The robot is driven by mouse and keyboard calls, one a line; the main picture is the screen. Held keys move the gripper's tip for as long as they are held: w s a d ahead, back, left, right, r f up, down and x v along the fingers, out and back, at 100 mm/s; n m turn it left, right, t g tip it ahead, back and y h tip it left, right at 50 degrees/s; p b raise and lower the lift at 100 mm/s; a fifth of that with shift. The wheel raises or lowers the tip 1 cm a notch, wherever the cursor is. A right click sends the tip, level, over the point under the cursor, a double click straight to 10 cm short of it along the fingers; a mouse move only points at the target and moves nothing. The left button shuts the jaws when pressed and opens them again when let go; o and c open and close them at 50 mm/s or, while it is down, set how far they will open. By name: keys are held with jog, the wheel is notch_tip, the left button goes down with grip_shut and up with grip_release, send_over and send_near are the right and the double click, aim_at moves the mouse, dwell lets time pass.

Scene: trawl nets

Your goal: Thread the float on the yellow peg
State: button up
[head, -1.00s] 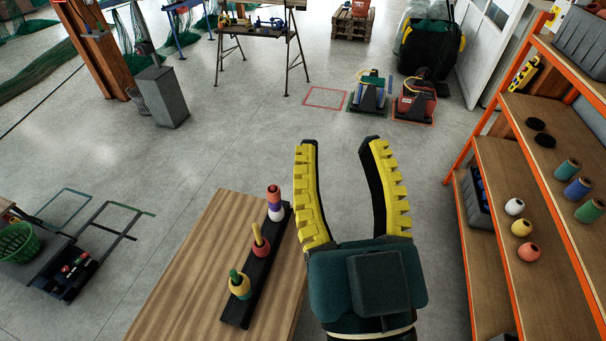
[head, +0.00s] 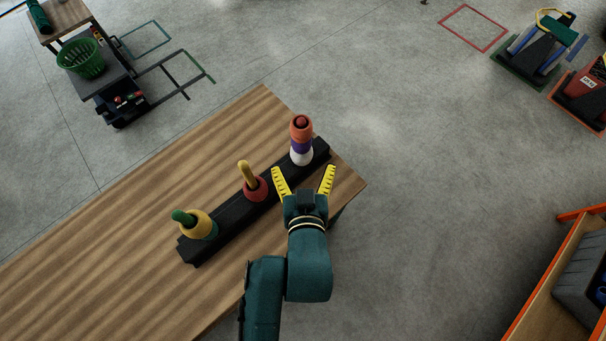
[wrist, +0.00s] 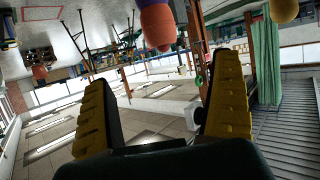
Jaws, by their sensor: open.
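The yellow peg (head: 244,172) stands upright on a black base (head: 217,233) on the table, with a crimson float (head: 256,189) around its lower part. To its right, a red-tipped peg holds a white float (head: 301,157), a purple float (head: 300,145) and an orange float (head: 301,130), stacked. To its left, a green peg (head: 183,216) holds a yellow float (head: 201,225). My gripper (head: 304,169) is open and empty, in front of the stack in the head view. In the wrist view the orange float (wrist: 156,25) shows beyond and above the empty gap between the fingers.
The wooden table (head: 130,230) is bare left of the base and ends just right of it. An orange-framed shelf (head: 545,290) is at lower right. A cart with a green basket (head: 82,58) stands at upper left. Open floor lies right of the table.

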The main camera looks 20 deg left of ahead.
aim_at(301, 132)
jog(key=x, duration=0.8)
jog(key=b+x, duration=0.1)
jog(key=x, duration=0.7)
jog(key=shift+w+a+f, duration=0.1)
jog(key=shift+w+f, duration=0.05)
jog(key=shift+f, duration=0.2)
jog(key=c, duration=1.3)
jog(key=shift+r, duration=0.15)
jog(key=shift+c, duration=0.3)
